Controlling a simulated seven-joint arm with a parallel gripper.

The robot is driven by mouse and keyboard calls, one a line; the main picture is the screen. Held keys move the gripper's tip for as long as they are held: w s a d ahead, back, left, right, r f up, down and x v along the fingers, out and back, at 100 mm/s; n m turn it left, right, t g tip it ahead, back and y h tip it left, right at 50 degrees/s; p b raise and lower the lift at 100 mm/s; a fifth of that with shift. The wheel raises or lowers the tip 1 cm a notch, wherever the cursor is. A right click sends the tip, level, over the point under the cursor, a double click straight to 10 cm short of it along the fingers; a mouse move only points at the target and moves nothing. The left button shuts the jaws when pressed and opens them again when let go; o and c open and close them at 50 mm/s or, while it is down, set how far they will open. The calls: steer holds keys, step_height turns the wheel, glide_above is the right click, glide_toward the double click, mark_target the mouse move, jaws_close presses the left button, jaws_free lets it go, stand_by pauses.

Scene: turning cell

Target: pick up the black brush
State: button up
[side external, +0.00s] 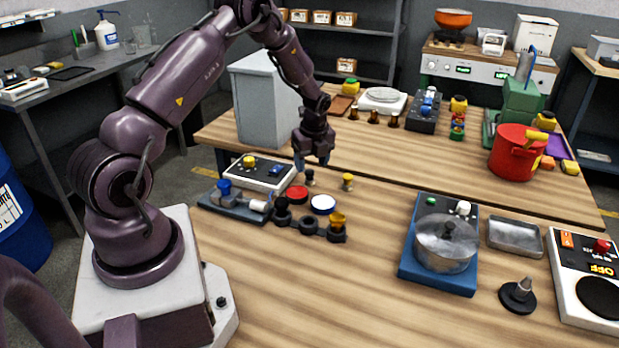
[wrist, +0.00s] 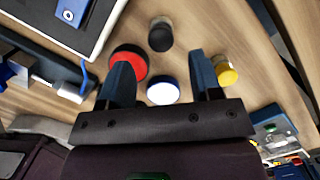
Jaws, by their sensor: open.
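A small upright black-topped piece (side external: 309,177), possibly the black brush, stands on the near wooden table just below my gripper (side external: 312,163). In the wrist view this black-topped piece (wrist: 160,36) stands a little beyond the fingertips. My gripper (wrist: 160,72) points down, open and empty, with its two blue fingers apart. A similar yellow-topped piece (side external: 347,181) stands to the right; it also shows in the wrist view (wrist: 226,71). The black-topped piece's lower part is hard to make out in the side view.
A red disc (side external: 296,193) and a white disc with a blue rim (side external: 322,204) lie close by. A black socket rack (side external: 308,225) and a control box (side external: 262,172) are near them. A blue machine with a metal bowl (side external: 445,245) stands right; the table between is clear.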

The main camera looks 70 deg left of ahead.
mark_target(309, 170)
steer(key=shift+a+f, duration=0.25)
steer(key=shift+f, duration=0.6)
steer(key=shift+a+f, duration=0.3)
steer(key=shift+f, duration=0.6)
steer(key=shift+a+f, duration=0.25)
steer(key=shift+f, duration=0.6)
steer(key=c, duration=1)
steer(key=shift+r, duration=0.55)
step_height(309, 170, up, 3)
steer(key=shift+s+d+f, duration=0.1)
steer(key=shift+s, duration=0.05)
steer(key=s+d+r, duration=0.8)
steer(key=s+r, duration=0.1)
steer(key=s, duration=0.1)
steer(key=shift+s+d, duration=0.15)
steer(key=shift+s, duration=0.25)
